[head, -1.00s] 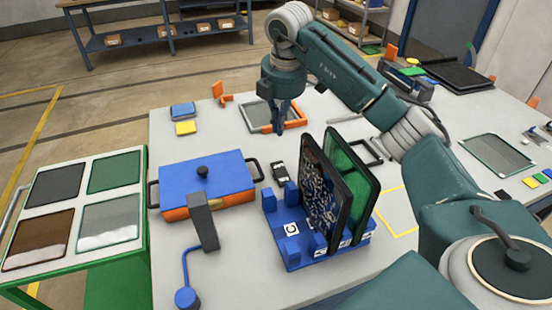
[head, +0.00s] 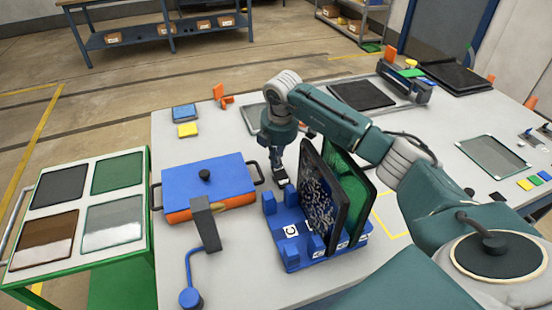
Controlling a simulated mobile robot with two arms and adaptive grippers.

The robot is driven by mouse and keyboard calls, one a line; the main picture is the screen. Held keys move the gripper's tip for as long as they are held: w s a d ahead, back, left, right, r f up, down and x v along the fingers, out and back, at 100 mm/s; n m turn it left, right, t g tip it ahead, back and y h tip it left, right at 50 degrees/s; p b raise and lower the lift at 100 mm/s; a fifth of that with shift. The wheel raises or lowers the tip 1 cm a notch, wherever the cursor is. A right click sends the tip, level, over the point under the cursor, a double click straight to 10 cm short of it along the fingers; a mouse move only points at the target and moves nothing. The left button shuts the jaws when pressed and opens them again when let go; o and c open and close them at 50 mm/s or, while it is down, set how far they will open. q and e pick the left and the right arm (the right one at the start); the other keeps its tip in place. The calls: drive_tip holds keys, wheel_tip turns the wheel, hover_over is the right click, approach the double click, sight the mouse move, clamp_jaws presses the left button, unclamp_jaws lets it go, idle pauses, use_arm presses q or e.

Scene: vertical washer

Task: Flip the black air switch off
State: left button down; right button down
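The position of the switch's lever is also too small to tell. My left gripper is not in view.
A blue-lidded orange box (head: 208,175) with black handles is to the left. A grey post (head: 206,222) stands in front of the box.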

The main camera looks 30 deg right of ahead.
drive_tip(key=shift+f, duration=0.4)
drive_tip(key=shift+w+f+b, duration=0.15)
drive_tip(key=shift+f+b, duration=0.4)
drive_tip(key=shift+f, duration=0.05)
drive_tip(key=shift+w+r, duration=0.15)
